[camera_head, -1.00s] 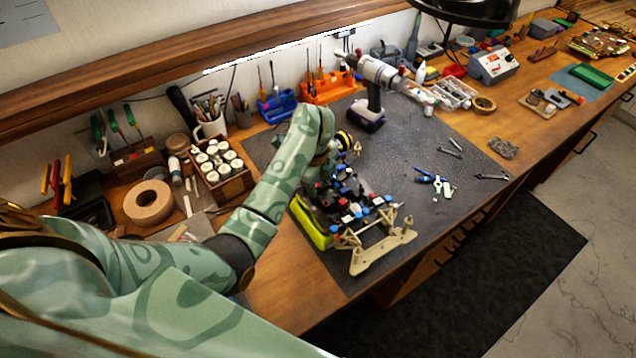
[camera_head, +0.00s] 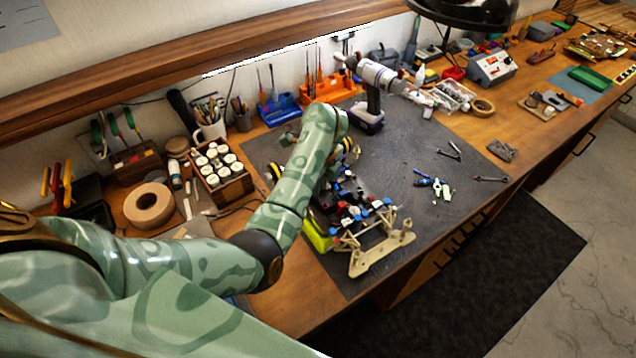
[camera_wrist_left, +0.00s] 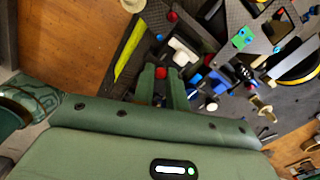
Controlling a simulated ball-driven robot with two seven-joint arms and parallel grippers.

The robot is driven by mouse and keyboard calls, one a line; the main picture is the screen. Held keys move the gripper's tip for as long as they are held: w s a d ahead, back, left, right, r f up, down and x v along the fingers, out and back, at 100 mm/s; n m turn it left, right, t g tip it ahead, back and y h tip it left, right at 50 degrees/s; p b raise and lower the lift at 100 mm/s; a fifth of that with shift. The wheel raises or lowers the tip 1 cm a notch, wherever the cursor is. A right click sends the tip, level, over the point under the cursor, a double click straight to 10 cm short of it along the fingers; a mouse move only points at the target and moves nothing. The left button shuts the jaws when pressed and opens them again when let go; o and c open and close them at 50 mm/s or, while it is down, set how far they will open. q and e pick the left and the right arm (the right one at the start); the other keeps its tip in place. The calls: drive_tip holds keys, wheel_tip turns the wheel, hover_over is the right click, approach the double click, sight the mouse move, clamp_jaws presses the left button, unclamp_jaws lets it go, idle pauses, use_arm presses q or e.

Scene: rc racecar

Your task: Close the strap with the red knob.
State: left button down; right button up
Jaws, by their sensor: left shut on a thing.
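The RC racecar (camera_head: 352,215) sits on the dark mat, with red, blue and white parts along its chassis and a beige end piece. My left arm covers part of it in the head view, and the left fingertips are hidden there. In the left wrist view, my left gripper (camera_wrist_left: 162,84) is shut on the red knob (camera_wrist_left: 161,72), low over the chassis. The car's yellow-green side (camera_wrist_left: 130,48) shows to the left of the fingers. I cannot clearly make out the strap beneath the knob. My right gripper is not in view.
A cordless drill (camera_head: 372,100) stands on the mat (camera_head: 420,150) behind the car. A tray of white-capped jars (camera_head: 222,170) and a tape roll (camera_head: 148,204) are left of my arm.

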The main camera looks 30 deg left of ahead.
use_arm(q)
drive_tip(key=c, duration=1.4)
unclamp_jaws()
drive_tip(key=shift+d, duration=0.1)
wheel_tip(320, 180, up, 16)
drive_tip(key=p, duration=0.6)
drive_tip(key=shift+d+p, duration=0.35)
drive_tip(key=shift+d, duration=0.1)
